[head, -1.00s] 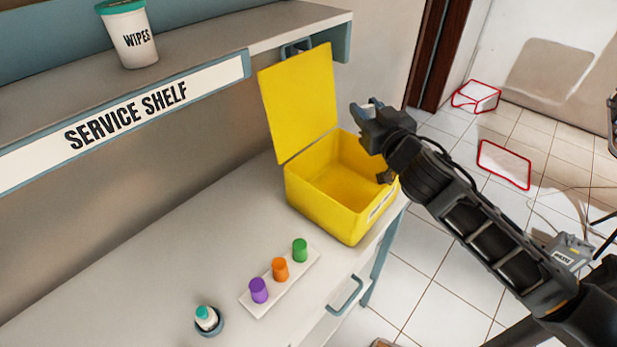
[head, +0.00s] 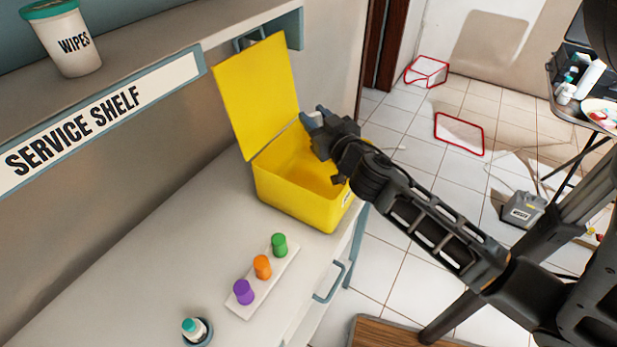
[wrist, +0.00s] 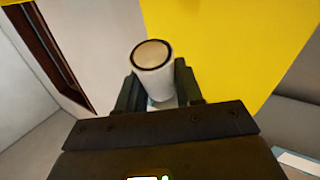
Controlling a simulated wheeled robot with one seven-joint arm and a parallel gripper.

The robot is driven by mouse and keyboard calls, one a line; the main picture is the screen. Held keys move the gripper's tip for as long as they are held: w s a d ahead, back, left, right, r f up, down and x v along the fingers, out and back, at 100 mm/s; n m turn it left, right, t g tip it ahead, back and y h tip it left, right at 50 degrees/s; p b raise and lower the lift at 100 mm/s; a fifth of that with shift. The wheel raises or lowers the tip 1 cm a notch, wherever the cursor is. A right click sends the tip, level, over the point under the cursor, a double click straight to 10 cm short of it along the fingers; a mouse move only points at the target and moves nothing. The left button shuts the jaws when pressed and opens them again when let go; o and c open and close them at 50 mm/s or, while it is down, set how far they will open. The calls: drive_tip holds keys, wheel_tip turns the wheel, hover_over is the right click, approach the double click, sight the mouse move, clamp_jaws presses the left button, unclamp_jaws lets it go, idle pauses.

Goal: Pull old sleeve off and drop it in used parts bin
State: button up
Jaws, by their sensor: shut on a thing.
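My gripper (wrist: 158,88) is shut on a pale cylindrical sleeve (wrist: 157,82), with a dark rim and a tan round end, in the wrist view. In the head view my gripper (head: 314,116) is over the open yellow bin (head: 280,198), near its back right side, and the sleeve cannot be made out there. The bin stands at the far end of the counter with its lid (head: 256,95) raised. My wrist hides part of its opening. The label on its front is too small to read. The yellow lid also fills the upper right of the wrist view (wrist: 225,45).
A pale strip (head: 245,303) holds purple, orange and green pegs on the counter (head: 140,275). A small teal-capped bottle (head: 193,328) stands nearby. A service shelf (head: 110,105) with a wipes tub (head: 70,45) overhangs at left. A tray table (head: 590,115) stands at right.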

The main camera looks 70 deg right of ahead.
drive_tip(key=o, duration=1.1)
drive_tip(key=shift+c, duration=0.2)
drive_tip(key=shift+r, duration=0.1)
drive_tip(key=r, duration=0.4)
drive_tip(key=shift+s+d+r, duration=0.1)
drive_tip(key=shift+s+r, duration=0.05)
drive_tip(key=shift+s, duration=0.05)
drive_tip(key=s+d+r, duration=0.5)
drive_tip(key=s+r, duration=0.1)
drive_tip(key=s, duration=0.4)
drive_tip(key=shift+r+b, duration=0.25)
drive_tip(key=shift+b, duration=0.1)
